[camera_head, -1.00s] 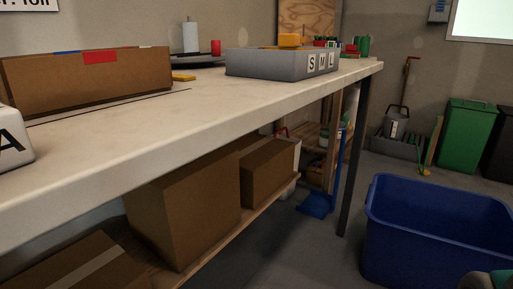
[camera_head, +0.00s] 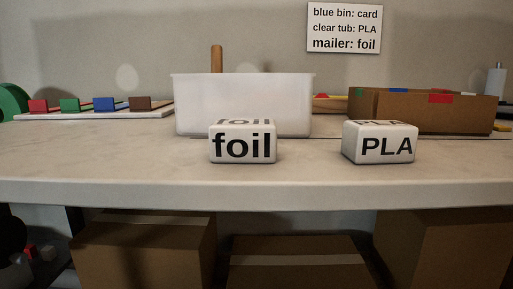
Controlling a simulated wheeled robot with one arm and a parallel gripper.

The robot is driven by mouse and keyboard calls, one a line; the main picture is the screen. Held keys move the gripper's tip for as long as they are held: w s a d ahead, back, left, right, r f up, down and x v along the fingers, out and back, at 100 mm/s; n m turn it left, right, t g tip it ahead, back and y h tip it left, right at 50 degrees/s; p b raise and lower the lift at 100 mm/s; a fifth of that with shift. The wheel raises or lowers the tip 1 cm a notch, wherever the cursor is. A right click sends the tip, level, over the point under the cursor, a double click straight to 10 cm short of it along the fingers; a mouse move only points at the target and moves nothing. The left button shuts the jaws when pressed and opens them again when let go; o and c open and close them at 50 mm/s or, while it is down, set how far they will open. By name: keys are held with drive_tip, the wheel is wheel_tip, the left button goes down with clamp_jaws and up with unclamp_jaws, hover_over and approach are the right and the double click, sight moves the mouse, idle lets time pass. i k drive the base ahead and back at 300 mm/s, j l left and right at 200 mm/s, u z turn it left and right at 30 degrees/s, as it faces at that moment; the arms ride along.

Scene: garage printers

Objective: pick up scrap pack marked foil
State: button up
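The scrap pack marked foil (camera_head: 243,146) is a white rounded block with black lettering. It sits on the pale workbench (camera_head: 120,165) near the front edge, in front of the clear tub. A similar white pack marked PLA (camera_head: 380,144) sits to its right, with a gap between them. My gripper is not in view.
A translucent tub (camera_head: 243,92) stands behind the foil pack. An open cardboard box (camera_head: 420,110) is at the back right. A rack with coloured blocks (camera_head: 95,112) is at the back left. A wall sign (camera_head: 345,28) reads "mailer: foil". Cardboard boxes (camera_head: 145,250) stand below the bench.

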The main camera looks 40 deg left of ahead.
sight(231, 140)
drive_tip(key=u, duration=2.55)
drive_tip(key=k+l+u, duration=0.15)
drive_tip(key=l+u, duration=0.2)
drive_tip(key=k+l+u, duration=0.2)
drive_tip(key=u, duration=0.2)
drive_tip(key=k+l+u, duration=0.35)
drive_tip(key=k, duration=0.2)
drive_tip(key=l, duration=0.2)
